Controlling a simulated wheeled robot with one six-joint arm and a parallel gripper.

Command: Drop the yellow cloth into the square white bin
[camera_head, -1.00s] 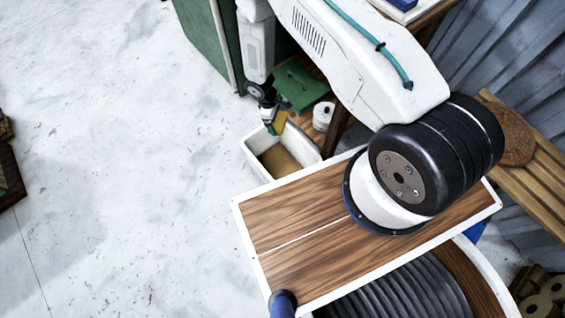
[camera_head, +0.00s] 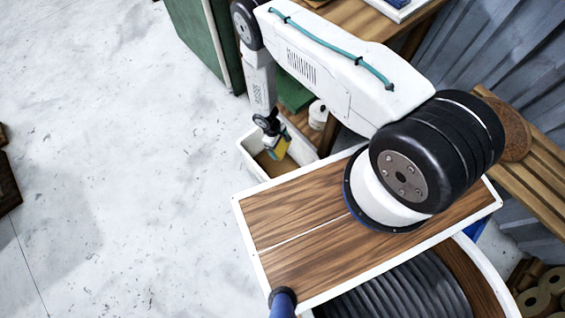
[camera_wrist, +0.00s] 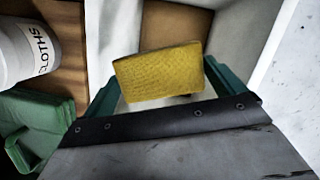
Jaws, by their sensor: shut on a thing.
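The yellow cloth (camera_wrist: 160,73) is a folded, textured block held between the green fingertips of my gripper (camera_wrist: 158,90) in the wrist view. In the head view my gripper (camera_head: 277,142) points down with the yellow cloth (camera_head: 282,147) at its tip. The square white bin (camera_head: 251,155) stands on the floor, with a brown bottom. The gripper and cloth appear over the bin's opening in the head view. The bin's white wall (camera_wrist: 107,30) shows behind the cloth in the wrist view. The cloth's height above the bin bottom is hard to tell.
A green cabinet (camera_head: 205,45) is behind. A slatted wooden bench (camera_head: 530,175) is at the right. Open floor lies left.

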